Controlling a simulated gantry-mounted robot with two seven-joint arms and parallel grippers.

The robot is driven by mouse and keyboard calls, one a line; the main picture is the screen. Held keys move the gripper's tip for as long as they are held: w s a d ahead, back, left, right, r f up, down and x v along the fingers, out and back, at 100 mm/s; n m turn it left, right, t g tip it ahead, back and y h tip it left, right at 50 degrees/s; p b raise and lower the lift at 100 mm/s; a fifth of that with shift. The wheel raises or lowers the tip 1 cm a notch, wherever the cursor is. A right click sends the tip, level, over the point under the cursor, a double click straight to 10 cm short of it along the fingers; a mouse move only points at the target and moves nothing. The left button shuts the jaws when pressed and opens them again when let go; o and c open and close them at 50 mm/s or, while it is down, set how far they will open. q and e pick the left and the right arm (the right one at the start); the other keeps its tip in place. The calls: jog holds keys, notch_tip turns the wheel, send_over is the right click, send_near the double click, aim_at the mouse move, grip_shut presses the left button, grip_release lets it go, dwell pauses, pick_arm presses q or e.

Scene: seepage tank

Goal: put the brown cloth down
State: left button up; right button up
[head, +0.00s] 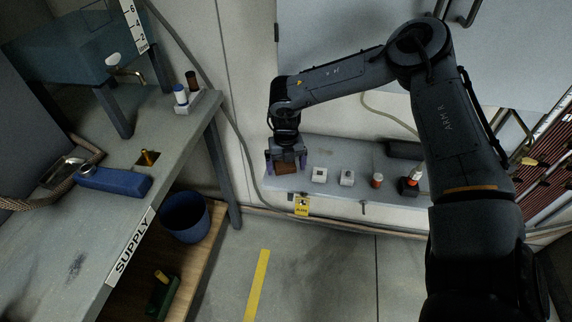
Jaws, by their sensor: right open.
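The brown cloth (287,169) is a small folded-looking brown patch at the left end of a grey shelf (333,188), below and between the fingers of my right gripper (286,163). The right gripper points down with its fingers apart, one on each side of the cloth. The cloth seems to lie on the shelf, but I cannot tell whether a finger touches it. The gripper hides part of it. My left gripper is not in view.
A yellow tag (302,206) hangs at the front edge.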

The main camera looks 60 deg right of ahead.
aim_at(286, 167)
jog(key=shift+r, duration=0.1)
jog(key=shift+r+p, duration=0.25)
jog(key=shift+p, duration=0.1)
notch_tip(286, 167, up, 7)
jog(key=p, duration=0.3)
jog(key=shift+r, duration=0.1)
